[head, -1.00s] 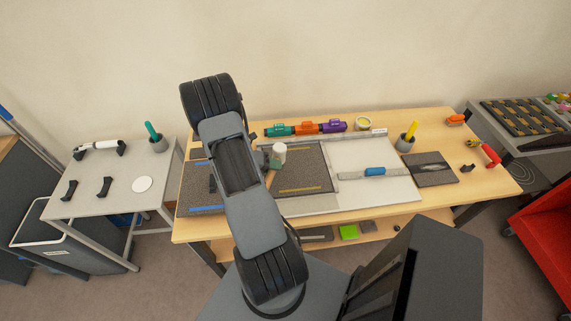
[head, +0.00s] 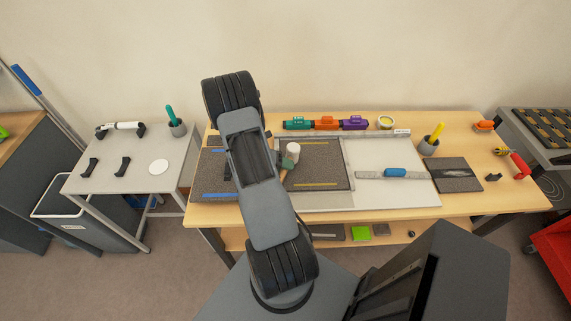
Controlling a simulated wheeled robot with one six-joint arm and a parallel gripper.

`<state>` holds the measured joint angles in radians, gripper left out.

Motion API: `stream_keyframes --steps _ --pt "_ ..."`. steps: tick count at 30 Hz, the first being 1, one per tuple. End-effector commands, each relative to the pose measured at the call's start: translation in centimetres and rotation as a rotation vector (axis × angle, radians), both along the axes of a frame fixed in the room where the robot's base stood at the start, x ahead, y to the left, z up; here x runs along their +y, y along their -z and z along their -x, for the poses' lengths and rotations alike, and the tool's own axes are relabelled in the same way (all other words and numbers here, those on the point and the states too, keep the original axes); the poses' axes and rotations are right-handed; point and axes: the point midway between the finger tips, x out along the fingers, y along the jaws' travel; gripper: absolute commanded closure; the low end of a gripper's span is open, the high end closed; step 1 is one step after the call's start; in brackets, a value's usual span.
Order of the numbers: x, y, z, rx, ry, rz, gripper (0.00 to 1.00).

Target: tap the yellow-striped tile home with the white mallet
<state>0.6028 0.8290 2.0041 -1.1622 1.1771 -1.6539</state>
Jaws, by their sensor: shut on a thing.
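The yellow-striped tile (head: 325,165) is a dark speckled square on the wooden bench, with its yellow stripe along the near edge. The white mallet (head: 293,149) shows its white head over the left part of this tile; a greenish-brown part shows just below it. My gripper (head: 280,160) is shut on the mallet, mostly hidden behind my arm. I cannot tell whether the mallet head touches the tile. A blue-striped tile (head: 213,178) lies to the left, partly covered by my arm.
A pale board (head: 385,155) right of the tile carries a grey bar with a blue grip (head: 395,172). Teal, orange and purple tools (head: 326,123) line the back edge. A cup with a yellow handle (head: 430,146) and a dark slab (head: 453,174) stand further right. A grey side table (head: 130,175) stands left.

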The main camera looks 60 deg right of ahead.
Motion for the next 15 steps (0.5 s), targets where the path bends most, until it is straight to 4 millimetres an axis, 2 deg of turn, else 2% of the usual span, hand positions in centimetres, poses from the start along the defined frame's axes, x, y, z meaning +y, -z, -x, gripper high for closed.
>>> stream_keyframes --steps 1,2,3,8,15 --pt "0.0 2.0 0.0 0.001 0.0 0.0 1.0" --pt "0.0 2.8 0.0 0.001 0.0 0.0 1.0" --pt "0.0 1.5 0.0 -0.001 0.0 0.001 1.0" --pt "0.0 0.4 0.0 -0.001 0.0 0.001 1.0" --pt "0.0 -3.3 0.0 -0.001 0.0 0.002 1.0"
